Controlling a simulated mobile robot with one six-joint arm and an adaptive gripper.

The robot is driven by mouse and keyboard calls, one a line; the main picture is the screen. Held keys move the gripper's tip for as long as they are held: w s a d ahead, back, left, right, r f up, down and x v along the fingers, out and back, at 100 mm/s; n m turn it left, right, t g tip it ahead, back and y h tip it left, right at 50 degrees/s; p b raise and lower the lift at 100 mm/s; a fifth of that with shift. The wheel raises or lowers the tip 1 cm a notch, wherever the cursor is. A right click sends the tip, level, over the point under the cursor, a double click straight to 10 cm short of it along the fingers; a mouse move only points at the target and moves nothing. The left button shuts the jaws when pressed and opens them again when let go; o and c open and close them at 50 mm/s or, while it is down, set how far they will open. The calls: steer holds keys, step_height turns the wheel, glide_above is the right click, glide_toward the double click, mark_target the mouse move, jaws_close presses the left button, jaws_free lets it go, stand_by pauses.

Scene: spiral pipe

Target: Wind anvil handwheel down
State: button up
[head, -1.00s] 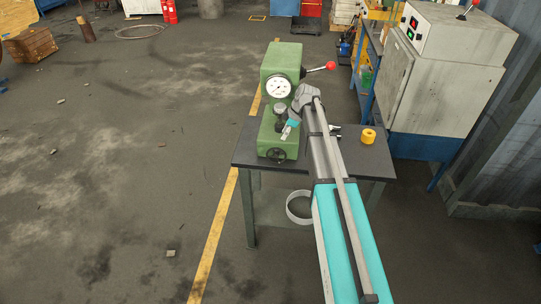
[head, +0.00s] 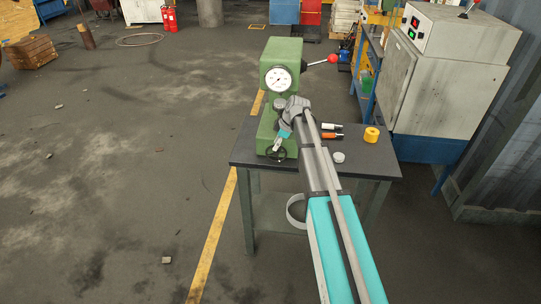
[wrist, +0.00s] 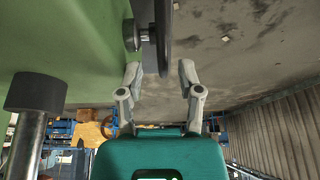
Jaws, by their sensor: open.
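A green bench tester (head: 285,52) with a white dial stands on a dark table. Its black handwheel (head: 272,154) is low on the front of the base, partly covered by my gripper (head: 282,143). In the wrist view the handwheel (wrist: 164,35) appears edge-on, on a short metal shaft from the green body. My gripper (wrist: 160,70) is open, and the near end of the wheel rim lies between its fingertips in the picture. I cannot tell whether they touch. A dark cap on a steel post (wrist: 35,93), possibly the anvil, is at the left.
A red-knobbed lever (head: 332,60) juts right from the tester. On the table (head: 245,155), a yellow roll (head: 371,135), a pale round piece (head: 338,157) and small tools lie to the right of my arm. A grey cabinet (head: 440,85) stands further right. Floor at left is open.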

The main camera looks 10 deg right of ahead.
mark_target(271, 153)
steer(key=shift+b+x, duration=1.6)
steer(key=shift+x, duration=0.4)
jaws_close()
steer(key=shift+a, duration=0.1)
steer(key=shift+w, duration=0.1)
